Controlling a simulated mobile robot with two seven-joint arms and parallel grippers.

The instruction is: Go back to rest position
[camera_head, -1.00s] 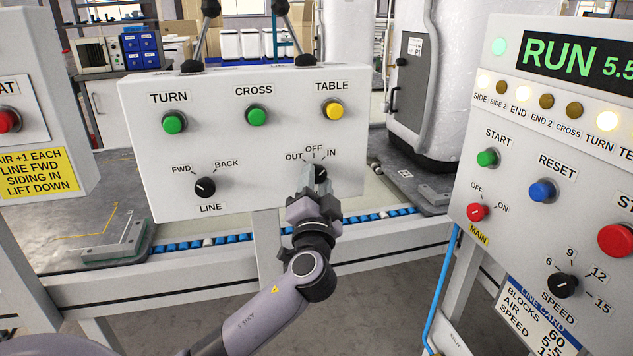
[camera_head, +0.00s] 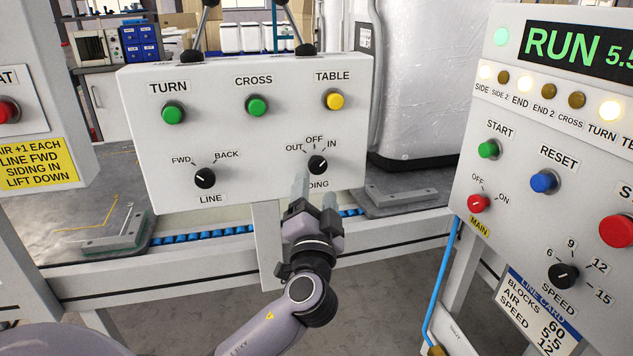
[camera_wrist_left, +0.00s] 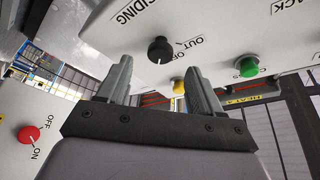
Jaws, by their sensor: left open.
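My left gripper (camera_head: 315,192) is open and empty, just below the black OUT/OFF/IN knob (camera_head: 318,165) on the white control box (camera_head: 240,150). My right gripper is not in view.
The box also carries green TURN (camera_head: 173,113) and CROSS (camera_head: 257,106) buttons, a yellow TABLE button (camera_head: 334,99) and a LINE knob (camera_head: 204,177). A panel (camera_head: 520,215) reading RUN stands close at right, with a blue hose (camera_head: 440,290). A conveyor (camera_head: 210,240) runs behind the box.

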